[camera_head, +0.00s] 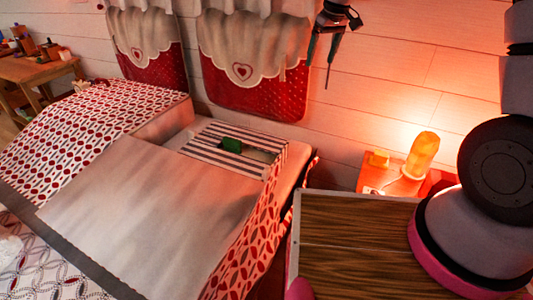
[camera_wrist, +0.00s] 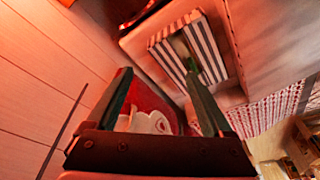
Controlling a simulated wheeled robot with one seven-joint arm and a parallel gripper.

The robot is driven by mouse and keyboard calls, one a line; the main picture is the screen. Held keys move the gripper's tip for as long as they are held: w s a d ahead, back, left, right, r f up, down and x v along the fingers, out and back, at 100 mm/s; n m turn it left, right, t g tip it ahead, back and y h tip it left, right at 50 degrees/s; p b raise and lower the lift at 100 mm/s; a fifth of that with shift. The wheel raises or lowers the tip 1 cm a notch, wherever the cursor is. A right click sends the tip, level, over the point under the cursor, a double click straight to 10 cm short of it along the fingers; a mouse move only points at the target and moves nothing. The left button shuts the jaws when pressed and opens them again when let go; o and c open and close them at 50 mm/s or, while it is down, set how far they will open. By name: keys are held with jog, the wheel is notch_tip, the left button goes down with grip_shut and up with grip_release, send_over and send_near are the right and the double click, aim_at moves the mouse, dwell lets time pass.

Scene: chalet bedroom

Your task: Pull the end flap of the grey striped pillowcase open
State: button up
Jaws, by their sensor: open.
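The grey striped pillowcase (camera_head: 205,149) lies at the head of the bed, with black and white stripes. A small green piece (camera_head: 231,146) sits on its middle, and a grey patch shows just right of it. In the wrist view the striped pillowcase (camera_wrist: 208,42) is at the top centre, and part of the green piece shows near the right fingertip. My gripper (camera_head: 319,72) hangs open and empty in front of the wall, above and right of the pillowcase. The wrist view shows its two fingers (camera_wrist: 158,73) spread apart. I cannot make out the flap's edge clearly.
The bed carries a plain sheet (camera_head: 130,210) and a red patterned cover (camera_head: 90,120). Red and white curtains (camera_head: 250,85) hang behind it. A glowing orange lamp (camera_head: 421,156) stands on a bedside stand at right. A wooden surface (camera_head: 350,240) is in front.

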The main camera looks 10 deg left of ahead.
jog(key=w+a+f+n+g, duration=0.1)
jog(key=a+f+n, duration=0.1)
jog(key=a+f, duration=0.5)
jog(key=a+f+n, duration=0.2)
jog(key=a+f, duration=0.1)
jog(key=f, duration=0.8)
jog(key=n+g+h, duration=0.1)
jog(key=n+h, duration=0.1)
jog(key=n, duration=0.2)
send_near(267, 169)
jog(key=shift+w+f, duration=0.1)
jog(key=shift+w, duration=0.05)
notch_tip(267, 169, down, 11)
jog(key=shift+r, duration=0.1)
grip_shut()
